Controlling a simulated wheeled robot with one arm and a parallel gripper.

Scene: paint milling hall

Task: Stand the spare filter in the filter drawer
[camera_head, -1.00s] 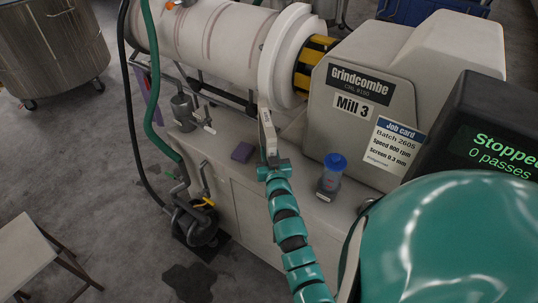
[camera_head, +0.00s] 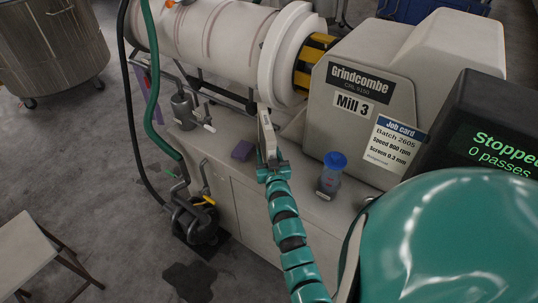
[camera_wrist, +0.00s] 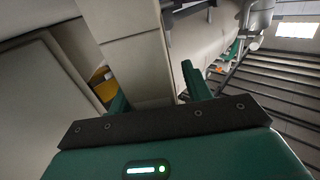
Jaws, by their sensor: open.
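A narrow off-white slab (camera_head: 266,128) with a grey label stands upright just beyond my gripper (camera_head: 270,165) in the head view. It may be the spare filter; I cannot read its label. In the wrist view my gripper (camera_wrist: 155,95) is open, with its two green fingers apart. A pale, block-like body (camera_wrist: 138,62) shows between and beyond the fingers; I cannot tell whether either finger touches it. I cannot make out the filter drawer; the slab's lower end is partly hidden by my gripper.
A blue-lidded jar (camera_head: 331,172) stands to the right. The Mill 3 housing (camera_head: 365,105) rises behind. A pump with hoses (camera_head: 195,220) stands at the left on the floor.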

